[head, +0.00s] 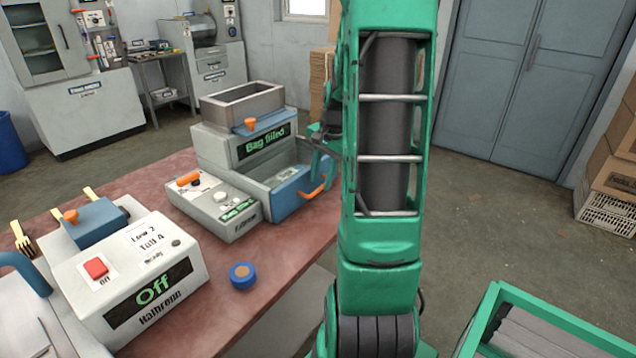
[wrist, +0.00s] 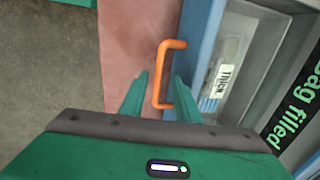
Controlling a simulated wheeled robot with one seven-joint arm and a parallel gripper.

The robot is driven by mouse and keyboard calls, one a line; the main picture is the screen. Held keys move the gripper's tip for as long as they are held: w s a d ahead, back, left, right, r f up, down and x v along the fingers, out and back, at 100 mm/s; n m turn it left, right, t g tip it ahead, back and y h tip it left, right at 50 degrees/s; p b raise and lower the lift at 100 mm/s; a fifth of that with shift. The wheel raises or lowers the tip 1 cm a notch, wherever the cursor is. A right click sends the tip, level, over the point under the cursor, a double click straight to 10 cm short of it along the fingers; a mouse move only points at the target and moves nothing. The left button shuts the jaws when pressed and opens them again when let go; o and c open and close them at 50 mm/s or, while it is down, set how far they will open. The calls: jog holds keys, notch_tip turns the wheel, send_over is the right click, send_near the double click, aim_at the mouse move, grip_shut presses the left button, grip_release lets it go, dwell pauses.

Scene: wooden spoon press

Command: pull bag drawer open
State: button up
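The bag drawer has a blue front (head: 292,190) with an orange handle (head: 316,190), set low in a grey machine (head: 215,148) whose display reads "Bag filled". The handle (wrist: 158,78) and blue front (wrist: 195,50) also show in the wrist view. My gripper (wrist: 161,75) is open, its green fingers on either side of the handle's bar in that view. I cannot tell whether they touch it. In the head view my gripper (head: 322,155) is by the drawer front, partly hidden behind my arm. A bag labelled "Thick" (wrist: 222,78) lies behind the blue front.
The machine stands on a reddish table (head: 275,255). A control box (head: 215,205), a blue round piece (head: 242,275) and a machine reading "Off" (head: 150,290) are to the left. Floor (head: 500,230) right of my arm is mostly clear, with a green-framed crate (head: 545,322) at bottom right.

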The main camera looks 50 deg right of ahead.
jog(key=shift+w+f, duration=0.15)
jog(key=shift+f, duration=0.75)
